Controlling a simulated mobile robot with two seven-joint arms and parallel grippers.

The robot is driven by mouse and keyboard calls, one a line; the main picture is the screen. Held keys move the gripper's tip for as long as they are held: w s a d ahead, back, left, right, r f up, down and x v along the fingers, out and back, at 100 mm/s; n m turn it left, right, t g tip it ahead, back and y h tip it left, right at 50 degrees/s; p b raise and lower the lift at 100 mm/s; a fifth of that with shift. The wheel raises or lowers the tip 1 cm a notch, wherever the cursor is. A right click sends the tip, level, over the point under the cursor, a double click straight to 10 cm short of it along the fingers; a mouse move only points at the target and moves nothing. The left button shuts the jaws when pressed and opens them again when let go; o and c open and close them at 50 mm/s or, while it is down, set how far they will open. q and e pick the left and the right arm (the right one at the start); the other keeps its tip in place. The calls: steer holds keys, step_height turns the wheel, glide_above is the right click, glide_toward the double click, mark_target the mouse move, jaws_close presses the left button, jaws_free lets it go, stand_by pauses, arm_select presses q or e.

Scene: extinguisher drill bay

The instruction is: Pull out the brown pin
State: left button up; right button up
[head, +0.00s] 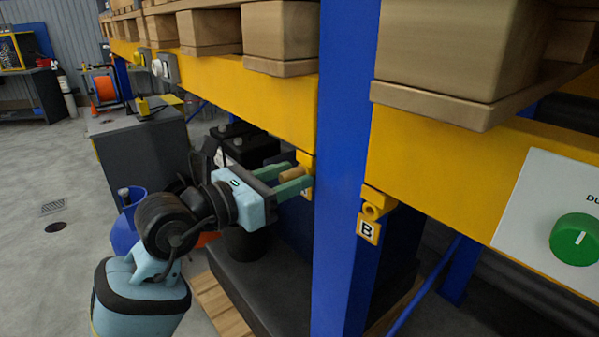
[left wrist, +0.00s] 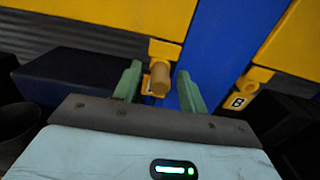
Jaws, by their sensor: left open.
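The brown pin (head: 291,174) is a short cylinder sticking out of a yellow bracket (head: 306,160) on the left side of the blue upright (head: 343,170). It also shows in the left wrist view (left wrist: 160,80), near the middle. My left gripper (head: 294,180) is open, with its green fingers on either side of the pin. In the left wrist view the pin lies between the two fingers, with gaps visible on both sides. The label below the pin is mostly hidden. My right gripper is not in view.
A second yellow bracket (head: 373,205) with an empty-looking hole and a B label (head: 368,229) is on the upright's right. Yellow beams (head: 240,92) carry wooden pallets above. A white panel with a green knob (head: 575,239) is at right. A grey cabinet (head: 140,155) stands at left.

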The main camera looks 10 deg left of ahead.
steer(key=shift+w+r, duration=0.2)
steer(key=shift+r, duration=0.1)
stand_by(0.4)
arm_select(q)
jaws_close()
steer(key=shift+a, duration=0.1)
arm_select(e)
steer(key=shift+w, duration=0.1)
arm_select(q)
steer(key=shift+p+v, duration=0.6)
steer(key=shift+v, duration=2.3)
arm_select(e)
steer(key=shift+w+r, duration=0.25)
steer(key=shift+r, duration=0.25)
